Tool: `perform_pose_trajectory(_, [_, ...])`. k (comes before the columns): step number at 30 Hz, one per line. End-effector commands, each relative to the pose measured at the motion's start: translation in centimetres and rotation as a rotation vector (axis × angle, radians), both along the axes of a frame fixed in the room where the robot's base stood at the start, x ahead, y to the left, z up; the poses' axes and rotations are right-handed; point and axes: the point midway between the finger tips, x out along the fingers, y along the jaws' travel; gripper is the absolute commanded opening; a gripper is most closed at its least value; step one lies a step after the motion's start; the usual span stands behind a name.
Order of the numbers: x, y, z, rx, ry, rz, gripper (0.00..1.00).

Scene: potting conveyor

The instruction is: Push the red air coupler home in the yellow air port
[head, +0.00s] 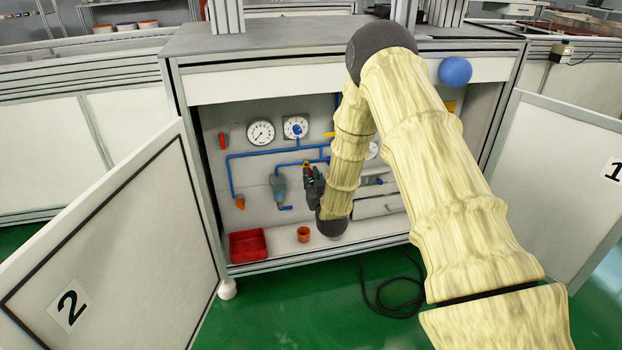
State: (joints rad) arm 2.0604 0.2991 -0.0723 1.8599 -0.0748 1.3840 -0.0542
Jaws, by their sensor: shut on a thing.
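My gripper (309,172) is inside the open cabinet, in front of its back panel, seen small and from behind. It is shut on a small red piece, which I take to be the red air coupler (306,165). Only a little of that piece shows between the dark fingers. A touch of yellow shows beside the fingertips, perhaps the yellow air port, but it is too small to be sure. I cannot tell whether the coupler touches or sits in the port.
Blue pipes (262,154), two gauges (260,132) and an orange-tipped fitting (240,203) are on the panel left of my gripper. A red bin (233,248) and orange cup (303,235) stand on the cabinet floor. Open doors flank the cabinet: left (120,210), right (555,180).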

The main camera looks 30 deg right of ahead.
Motion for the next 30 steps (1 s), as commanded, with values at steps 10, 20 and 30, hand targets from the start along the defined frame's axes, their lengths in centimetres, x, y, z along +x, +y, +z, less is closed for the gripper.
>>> perform_pose_trajectory(10, [0.6,-0.1,0.0,0.0,0.0,0.0,0.0])
perform_pose_trajectory(20, [1.3,-0.3,0.1,0.0,-0.001,0.0,0.0])
perform_pose_trajectory(30, [1.9,-0.4,0.0,0.0,0.0,0.0,0.0])
